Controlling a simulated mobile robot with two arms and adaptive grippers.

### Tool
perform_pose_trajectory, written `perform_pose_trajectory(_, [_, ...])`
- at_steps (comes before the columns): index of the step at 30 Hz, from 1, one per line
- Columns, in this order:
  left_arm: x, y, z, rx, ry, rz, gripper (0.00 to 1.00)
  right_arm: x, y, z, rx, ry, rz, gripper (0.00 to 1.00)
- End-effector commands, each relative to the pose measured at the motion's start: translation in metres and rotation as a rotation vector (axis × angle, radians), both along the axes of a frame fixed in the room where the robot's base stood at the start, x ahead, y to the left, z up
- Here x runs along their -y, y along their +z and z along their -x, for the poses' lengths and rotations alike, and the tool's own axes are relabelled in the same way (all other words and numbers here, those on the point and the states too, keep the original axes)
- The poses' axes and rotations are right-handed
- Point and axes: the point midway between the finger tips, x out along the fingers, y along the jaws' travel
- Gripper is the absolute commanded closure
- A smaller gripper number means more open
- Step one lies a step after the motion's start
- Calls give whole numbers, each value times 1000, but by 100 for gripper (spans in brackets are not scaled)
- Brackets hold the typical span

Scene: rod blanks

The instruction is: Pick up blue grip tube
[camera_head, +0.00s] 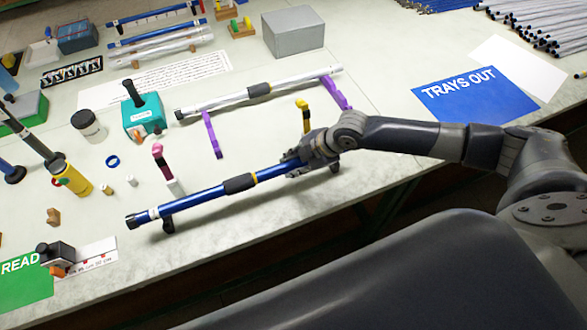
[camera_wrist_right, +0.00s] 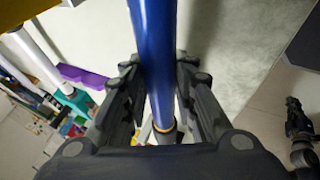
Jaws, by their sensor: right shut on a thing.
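The blue grip tube (camera_head: 205,196) is a long blue rod with a black grip sleeve, a yellow band and dark ends. It lies slantwise near the front edge of the table, with a black support (camera_head: 168,224) under its left part. My right gripper (camera_head: 300,163) is shut on the tube near its right end. In the right wrist view the blue tube (camera_wrist_right: 153,50) runs between the two fingers of the right gripper (camera_wrist_right: 158,100). The fingers hide part of the tube. My left gripper is not in view.
A silver tube (camera_head: 225,98) rests on purple supports behind the blue one. A yellow-topped clamp (camera_head: 303,115) and a pink-topped one (camera_head: 160,160) stand close by. A teal block (camera_head: 145,117), a yellow cylinder (camera_head: 73,180) and a grey box (camera_head: 293,32) stand farther off.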

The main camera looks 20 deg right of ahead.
Motion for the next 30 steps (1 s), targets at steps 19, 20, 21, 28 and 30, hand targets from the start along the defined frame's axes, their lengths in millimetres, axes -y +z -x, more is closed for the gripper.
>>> perform_pose_trajectory(19, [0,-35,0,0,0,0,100,-50,7,129,-9,5,-1,100])
perform_pose_trajectory(20, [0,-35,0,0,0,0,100,-51,8,132,-11,4,-1,100])
perform_pose_trajectory(21, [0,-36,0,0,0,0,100,-52,8,135,-10,3,-1,100])
perform_pose_trajectory(28, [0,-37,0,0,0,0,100,-55,11,143,-8,2,-1,100])
perform_pose_trajectory(30, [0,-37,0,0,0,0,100,-55,11,143,-8,2,0,100])
